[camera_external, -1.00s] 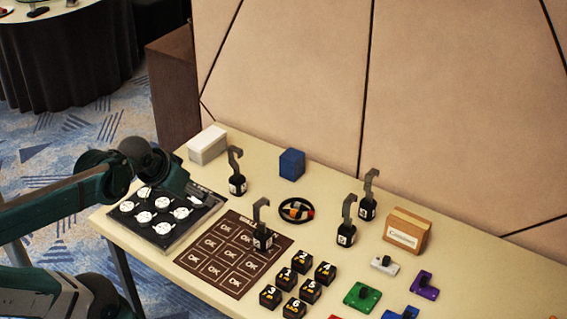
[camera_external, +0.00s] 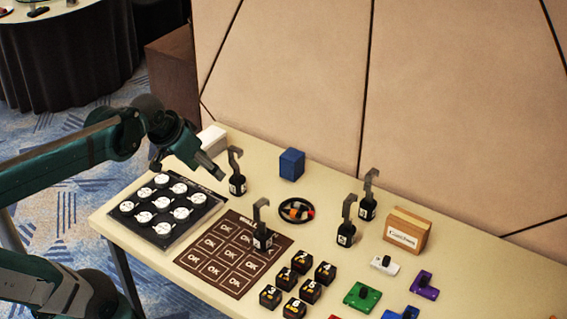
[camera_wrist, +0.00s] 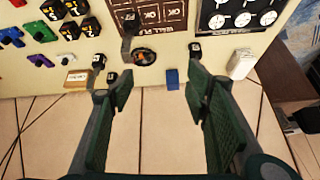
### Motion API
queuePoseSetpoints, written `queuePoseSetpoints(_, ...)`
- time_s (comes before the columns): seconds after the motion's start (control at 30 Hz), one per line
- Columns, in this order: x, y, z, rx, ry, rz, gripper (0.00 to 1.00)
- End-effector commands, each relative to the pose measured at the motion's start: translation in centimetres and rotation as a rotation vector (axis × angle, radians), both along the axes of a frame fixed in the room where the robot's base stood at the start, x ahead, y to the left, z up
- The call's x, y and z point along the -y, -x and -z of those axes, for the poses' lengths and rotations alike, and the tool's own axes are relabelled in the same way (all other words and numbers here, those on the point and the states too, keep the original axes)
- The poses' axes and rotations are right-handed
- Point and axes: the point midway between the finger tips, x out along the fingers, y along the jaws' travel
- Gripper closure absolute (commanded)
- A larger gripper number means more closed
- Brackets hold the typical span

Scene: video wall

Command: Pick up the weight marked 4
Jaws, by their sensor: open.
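Several black weights with grey hooks stand upright on the table. One (camera_external: 237,185) is at the back left, one (camera_external: 262,240) by the brown mat, and two (camera_external: 346,234) (camera_external: 367,210) at the right. Their labels are too small to read. A black cube with a 4 on it (camera_external: 325,272) sits in the cube group at the front. My gripper (camera_external: 221,176) is raised just left of the back-left weight, apart from the cube. In the wrist view my gripper (camera_wrist: 160,82) is open and empty, with the back-left weight (camera_wrist: 195,49) beyond the right finger.
A tray of white dials (camera_external: 166,233) lies at the left. A white box (camera_external: 211,138) and blue box (camera_external: 291,164) stand at the back. A round black dish (camera_external: 283,219), a wooden box (camera_external: 420,214) and colored pieces (camera_external: 361,297) are further right. The wall (camera_external: 290,70) rises behind the table.

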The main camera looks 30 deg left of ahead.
Motion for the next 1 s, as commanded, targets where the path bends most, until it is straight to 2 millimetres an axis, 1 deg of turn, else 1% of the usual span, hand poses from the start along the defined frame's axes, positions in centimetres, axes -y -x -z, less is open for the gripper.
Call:
queuePoseSetpoints(0.03, 0.3, -0.8, -0.7, -0.008, -0.005, 0.021, 0.52)
queuePoseSetpoints(0.1, 0.8, -1.8, -1.4, -0.019, -0.014, 0.055, 0.52)
queuePoseSetpoints(0.5, 3.7, -7.8, -4.4, -0.079, -0.058, 0.251, 0.52)
queuePoseSetpoints(0.8, 6.2, -12.5, -5.8, -0.116, -0.085, 0.406, 0.52)
queuePoseSetpoints(1.0, 8.0, -15.7, -6.3, -0.137, -0.1, 0.51, 0.52)
